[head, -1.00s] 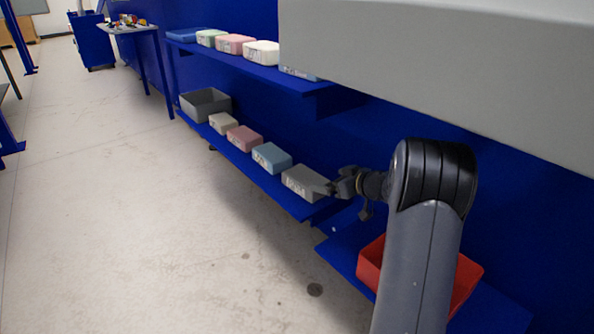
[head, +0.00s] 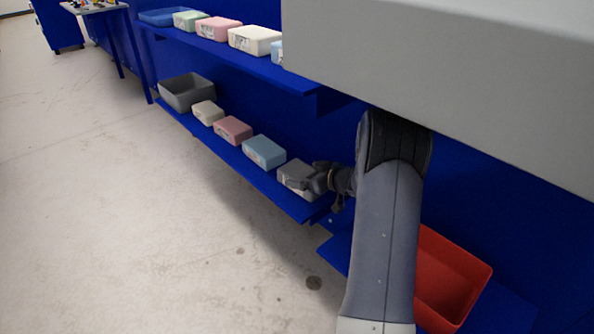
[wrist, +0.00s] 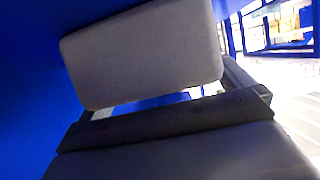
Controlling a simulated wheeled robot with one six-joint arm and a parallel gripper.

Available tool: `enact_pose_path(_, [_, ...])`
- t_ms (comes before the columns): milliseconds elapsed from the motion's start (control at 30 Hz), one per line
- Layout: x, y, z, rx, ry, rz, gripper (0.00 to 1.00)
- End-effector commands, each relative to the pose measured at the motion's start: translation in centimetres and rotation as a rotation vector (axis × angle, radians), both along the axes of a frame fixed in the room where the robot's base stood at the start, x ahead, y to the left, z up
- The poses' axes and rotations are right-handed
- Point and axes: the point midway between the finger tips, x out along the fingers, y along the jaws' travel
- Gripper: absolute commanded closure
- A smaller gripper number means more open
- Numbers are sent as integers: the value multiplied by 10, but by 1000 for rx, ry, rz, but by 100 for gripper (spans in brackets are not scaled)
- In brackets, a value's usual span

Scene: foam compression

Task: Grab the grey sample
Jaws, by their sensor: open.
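The grey sample (head: 293,175) is a grey block with a printed label on its front, at the right end of the lower blue shelf. My gripper (head: 308,180) is at its right end, with the fingers overlapping the block in the head view. In the wrist view the grey sample (wrist: 142,52) fills the upper middle, close in front of the dark gripper (wrist: 165,115). The jaws are open. Whether a finger touches the block cannot be told, and part of its right side is hidden by the gripper.
Blue-grey (head: 264,151), pink (head: 232,129) and beige (head: 207,112) blocks and a grey bin (head: 187,92) stand left along the lower shelf (head: 255,178). More blocks line the upper shelf (head: 250,62). A red bin (head: 452,262) is at right. The floor in front is clear.

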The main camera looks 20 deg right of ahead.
Motion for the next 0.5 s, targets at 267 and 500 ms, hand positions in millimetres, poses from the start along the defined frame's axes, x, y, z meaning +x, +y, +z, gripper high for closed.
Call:
enact_pose_path(267, [0,0,-1,0,0,-1,3])
enact_pose_path(500, [0,0,-1,0,0,-1,23])
